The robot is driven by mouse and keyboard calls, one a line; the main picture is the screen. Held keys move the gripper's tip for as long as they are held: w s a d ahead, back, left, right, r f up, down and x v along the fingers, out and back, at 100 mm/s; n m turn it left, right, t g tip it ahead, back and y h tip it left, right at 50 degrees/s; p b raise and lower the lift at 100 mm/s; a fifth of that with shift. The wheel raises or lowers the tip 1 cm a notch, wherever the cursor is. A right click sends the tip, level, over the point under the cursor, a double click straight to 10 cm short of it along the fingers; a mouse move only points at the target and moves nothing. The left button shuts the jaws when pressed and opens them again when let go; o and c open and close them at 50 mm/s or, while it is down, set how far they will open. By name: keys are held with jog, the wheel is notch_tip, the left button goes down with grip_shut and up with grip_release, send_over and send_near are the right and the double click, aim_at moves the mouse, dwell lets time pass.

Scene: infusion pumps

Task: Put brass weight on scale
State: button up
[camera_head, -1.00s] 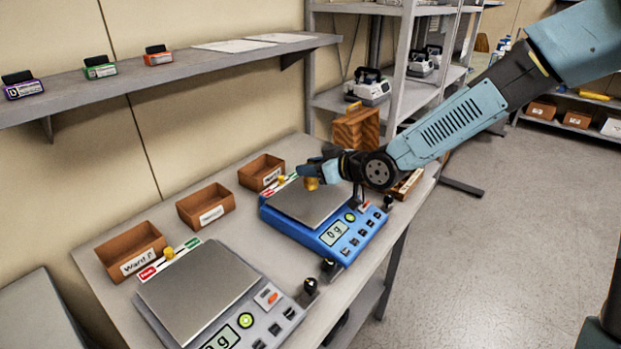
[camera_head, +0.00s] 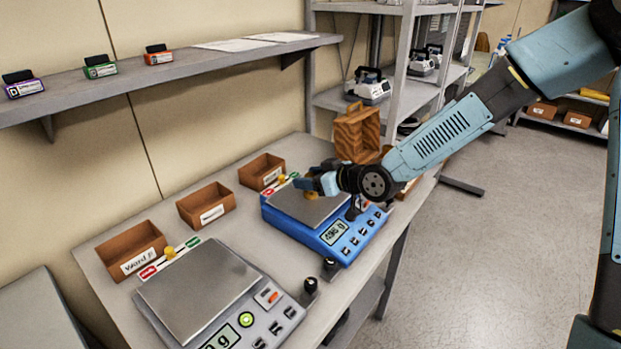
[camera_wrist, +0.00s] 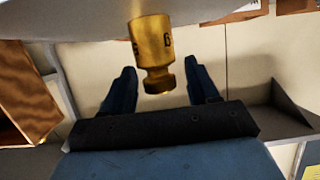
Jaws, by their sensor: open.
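The brass weight (camera_head: 312,196) stands on the metal plate (camera_head: 290,204) of the blue scale (camera_head: 306,236). The blue scale's display (camera_head: 334,233) shows a nonzero number that looks like 496 g. My gripper (camera_head: 309,185) is right at the weight. In the wrist view the weight (camera_wrist: 151,48) appears upside down, its base against the pale plate at the top. My two fingers (camera_wrist: 164,82) are spread apart on either side of its knob, with gaps visible. A grey scale (camera_head: 203,288) stands nearer, its plate empty.
Three brown bins (camera_head: 206,205) line the back of the table. Small yellow pieces sit by the red and green labels. A wooden box (camera_head: 357,135) stands at the far end, beside a shelf rack (camera_head: 400,75). Black knobs (camera_head: 310,285) stand along the front edge.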

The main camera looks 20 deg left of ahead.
jog(key=shift+d+r, duration=0.25)
jog(key=shift+d, duration=0.15)
jog(key=v, duration=1.1)
jog(key=shift+d+f, duration=0.1)
jog(key=shift+d, duration=0.05)
jog(key=w+d+m+t+h, duration=0.2)
jog(key=d+h, duration=0.2)
jog(key=d, duration=0.4)
jog(key=w+d+m+t+h, duration=0.25)
jog(key=d+h, duration=0.25)
jog(key=d, duration=0.3)
jog(key=s+d+r+m+h, duration=0.1)
jog(key=d+r+m+h, duration=0.15)
jog(key=d, duration=0.35)
jog(key=s+d+r+m+h, duration=0.1)
jog(key=s+d+r+h, duration=0.15)
jog(key=d, duration=0.25)
jog(key=s+d+r+m+g, duration=0.1)
jog(key=s+d+r+m, duration=0.2)
jog(key=s, duration=0.5)
jog(key=s+d+r+m+g+y, duration=0.1)
jog(key=s+d+r+m, duration=0.2)
jog(key=s+d+r, duration=0.3)
jog(key=s+d, duration=0.2)
jog(key=shift+s+d+r+m+g, duration=0.2)
jog(key=shift+s+r+m+g, duration=0.1)
jog(key=shift+s+m+g, duration=0.1)
